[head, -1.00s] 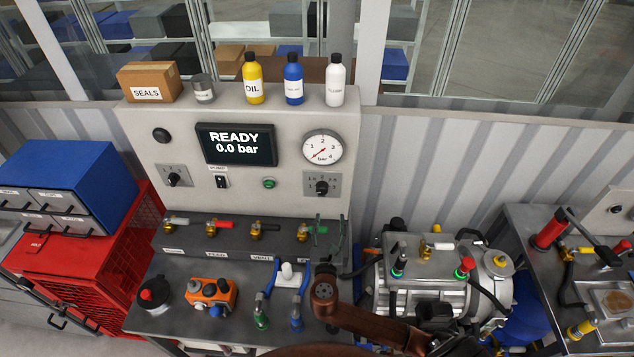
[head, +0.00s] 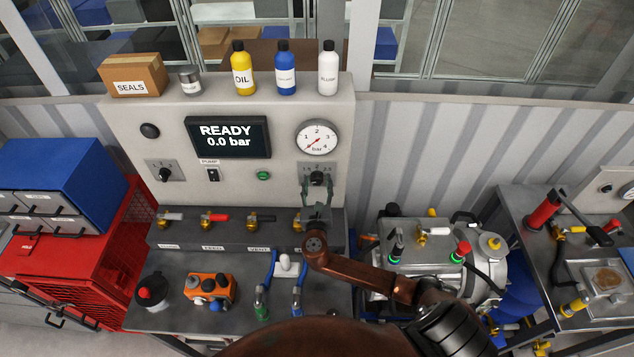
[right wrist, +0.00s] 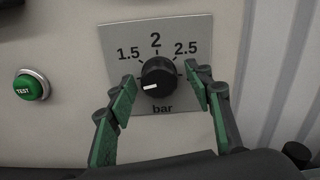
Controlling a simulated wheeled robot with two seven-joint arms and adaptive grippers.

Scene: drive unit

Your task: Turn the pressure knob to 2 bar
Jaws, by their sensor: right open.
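The black pressure knob (right wrist: 158,78) sits on a grey plate (right wrist: 118,42) marked 1.5, 2, 2.5 and bar. Its white pointer mark faces left and slightly down, below the 1.5. My right gripper (right wrist: 160,76) is open, with green-padded fingers on either side of the knob; I cannot tell whether they touch it. In the head view the knob (head: 317,178) shows between the fingers of my right gripper (head: 316,187). The display (head: 228,137) reads READY 0.0 bar, and the round gauge's (head: 317,138) red needle points low left. My left gripper is not in view.
A green TEST button (right wrist: 31,86) lies left of the knob plate. Below the panel is a row of valves with coloured handles (head: 214,217). Bottles and a SEALS box (head: 133,75) stand on top. A motor-like unit (head: 485,275) stands at the right.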

